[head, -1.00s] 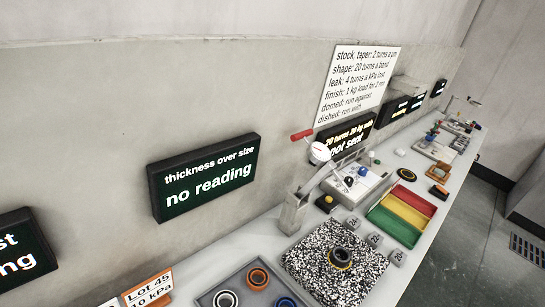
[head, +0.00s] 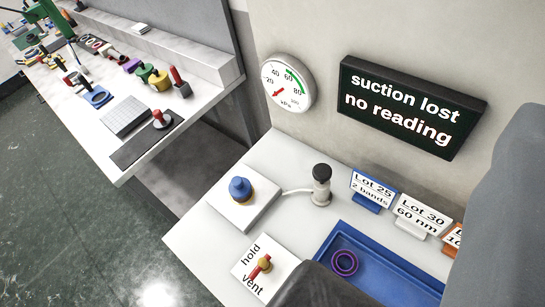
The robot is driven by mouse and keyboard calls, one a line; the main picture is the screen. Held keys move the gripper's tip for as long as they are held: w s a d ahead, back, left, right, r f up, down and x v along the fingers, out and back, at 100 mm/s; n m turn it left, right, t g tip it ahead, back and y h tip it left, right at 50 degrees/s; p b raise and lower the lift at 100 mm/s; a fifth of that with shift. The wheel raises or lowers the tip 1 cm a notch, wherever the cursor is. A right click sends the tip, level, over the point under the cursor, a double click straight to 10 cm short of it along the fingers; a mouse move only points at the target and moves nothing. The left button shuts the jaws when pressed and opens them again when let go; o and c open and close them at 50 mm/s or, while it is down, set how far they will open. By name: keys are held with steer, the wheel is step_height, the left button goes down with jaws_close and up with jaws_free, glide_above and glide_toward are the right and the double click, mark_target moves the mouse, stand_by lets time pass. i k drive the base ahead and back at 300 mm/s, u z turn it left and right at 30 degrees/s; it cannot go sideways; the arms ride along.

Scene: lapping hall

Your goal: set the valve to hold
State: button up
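The valve (head: 263,264) sits on a white plate at the front of the near bench, low in the head view. It has a brass-coloured knob and a red lever. The plate reads "hold" at its upper left and "vent" at its lower left. The lever slants down-left, its tip near the word "vent". The gauge (head: 287,83) on the wall has its red needle at the low end. A dark sign (head: 410,108) reads "suction lost, no reading". My gripper's fingers do not show; only large grey shapes, seemingly parts of my arm, cover the right edge and bottom.
Behind the valve stand a white block (head: 225,205) with a blue knob and a black-and-white post (head: 321,185) joined by a hose. A blue tray (head: 395,278) and lot cards (head: 372,190) lie right. Another bench (head: 90,130) is at left, with open floor (head: 120,230) before it.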

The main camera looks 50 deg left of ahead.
mark_target(263, 263)
steer(key=z, duration=0.1)
steer(key=k, duration=1.45)
steer(key=u, duration=0.55)
steer(key=i, duration=1)
